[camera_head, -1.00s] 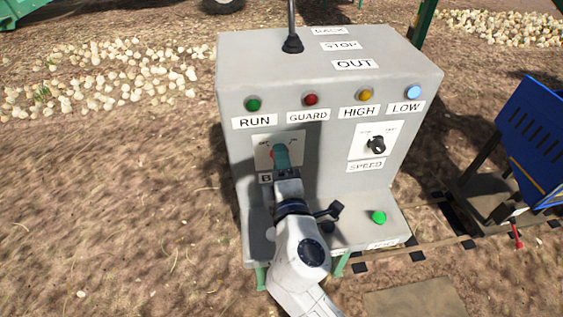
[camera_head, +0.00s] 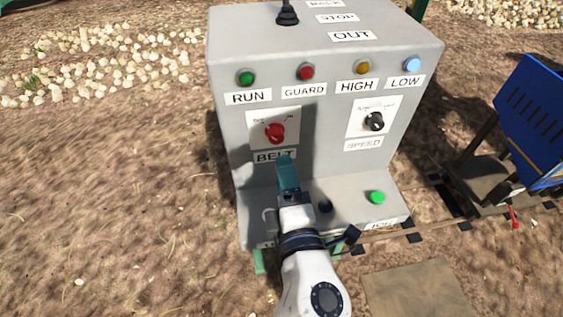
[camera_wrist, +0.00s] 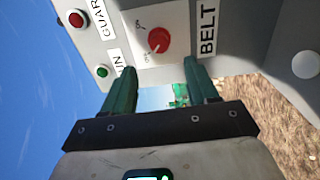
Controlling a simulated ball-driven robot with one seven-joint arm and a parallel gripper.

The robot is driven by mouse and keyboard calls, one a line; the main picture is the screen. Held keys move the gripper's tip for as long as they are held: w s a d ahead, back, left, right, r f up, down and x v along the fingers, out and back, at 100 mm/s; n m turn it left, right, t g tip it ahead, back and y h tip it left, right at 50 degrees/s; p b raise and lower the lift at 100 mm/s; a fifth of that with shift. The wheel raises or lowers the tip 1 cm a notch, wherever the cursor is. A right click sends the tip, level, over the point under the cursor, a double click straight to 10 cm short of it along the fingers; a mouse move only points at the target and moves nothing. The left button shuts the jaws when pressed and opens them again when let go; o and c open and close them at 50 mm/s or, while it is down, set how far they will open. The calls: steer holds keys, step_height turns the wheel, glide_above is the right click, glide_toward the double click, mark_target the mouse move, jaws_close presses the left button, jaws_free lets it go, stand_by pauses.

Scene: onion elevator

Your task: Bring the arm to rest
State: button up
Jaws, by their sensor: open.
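My gripper (camera_head: 287,163) is in front of the grey control box (camera_head: 225,60), just below the red BELT knob (camera_head: 275,133). It is empty and apart from the knob. In the wrist view its two green fingers (camera_wrist: 160,85) stand apart with a gap between them, and the red knob (camera_wrist: 159,40) shows beyond the fingertips. My white arm reaches up from the bottom of the head view.
The box carries a black SPEED knob (camera_head: 375,121), a green button (camera_head: 377,198) on its lower shelf and a black lever (camera_head: 287,14) on top. The LOW lamp (camera_head: 413,64) looks pale blue. A blue machine (camera_head: 535,125) stands at right. Open dirt lies at left.

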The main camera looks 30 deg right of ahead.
steer(key=shift+s+a, duration=0.15)
steer(key=shift+s, duration=0.45)
steer(key=s+d+f+m+g+h, duration=0.1)
steer(key=s+d+f+m+g, duration=0.5)
steer(key=d+f+m+g, duration=0.55)
steer(key=s+f+m+g+y, duration=0.3)
steer(key=s+f+y, duration=0.3)
steer(key=s+f, duration=0.5)
steer(key=shift+s+a+f+g, duration=0.2)
steer(key=shift+s+f+g, duration=0.15)
steer(key=shift+s+g, duration=0.7)
